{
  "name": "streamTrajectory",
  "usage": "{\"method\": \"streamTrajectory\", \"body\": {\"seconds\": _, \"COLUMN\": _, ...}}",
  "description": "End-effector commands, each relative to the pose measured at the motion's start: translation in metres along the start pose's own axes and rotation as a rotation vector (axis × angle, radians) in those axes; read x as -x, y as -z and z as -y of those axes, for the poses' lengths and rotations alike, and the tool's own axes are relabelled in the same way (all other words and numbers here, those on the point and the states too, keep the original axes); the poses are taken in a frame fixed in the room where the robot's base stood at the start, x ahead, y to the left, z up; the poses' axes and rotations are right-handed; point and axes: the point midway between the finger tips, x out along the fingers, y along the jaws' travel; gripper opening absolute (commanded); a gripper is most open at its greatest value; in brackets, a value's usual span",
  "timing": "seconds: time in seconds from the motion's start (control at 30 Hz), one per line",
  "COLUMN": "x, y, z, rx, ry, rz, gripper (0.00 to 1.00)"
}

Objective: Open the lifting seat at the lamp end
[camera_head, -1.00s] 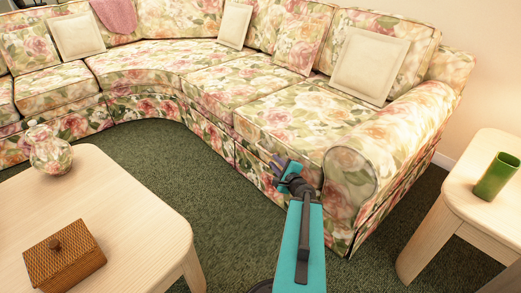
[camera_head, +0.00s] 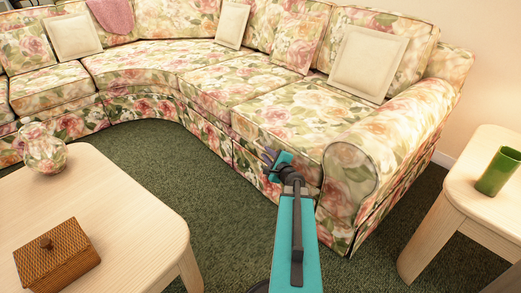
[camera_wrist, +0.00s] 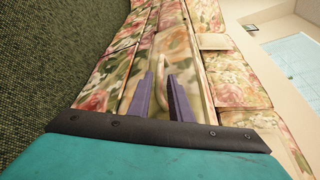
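The floral sectional sofa's end seat (camera_head: 290,125) is at the right, beside the rounded sofa arm (camera_head: 350,170). Its cushion lies flat and closed above the floral front panel. My gripper (camera_head: 268,155) is at this seat's front edge, left of the sofa arm. In the wrist view, the two purple fingers of my gripper (camera_wrist: 162,76) are apart, with floral fabric visible between and beyond them. I cannot tell whether they touch the seat. No lamp is in view.
A pale side table (camera_head: 480,205) with a green cup (camera_head: 497,172) stands right of the sofa. A coffee table (camera_head: 120,220) with a woven box (camera_head: 57,258) and floral jar (camera_head: 45,155) is at left. Green carpet (camera_head: 200,190) lies clear between. A cream pillow (camera_head: 368,62) rests on the backrest.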

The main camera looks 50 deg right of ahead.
Motion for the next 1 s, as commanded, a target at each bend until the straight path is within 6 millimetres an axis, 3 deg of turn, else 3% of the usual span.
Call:
{"method": "streamTrajectory", "body": {"seconds": 0.6, "x": -0.064, "y": 0.000, "z": -0.001, "rx": 0.002, "ry": -0.001, "rz": 0.002, "gripper": 0.18}}
{"method": "streamTrajectory", "body": {"seconds": 1.0, "x": -0.075, "y": -0.002, "z": -0.001, "rx": 0.001, "ry": -0.001, "rz": 0.002, "gripper": 0.18}}
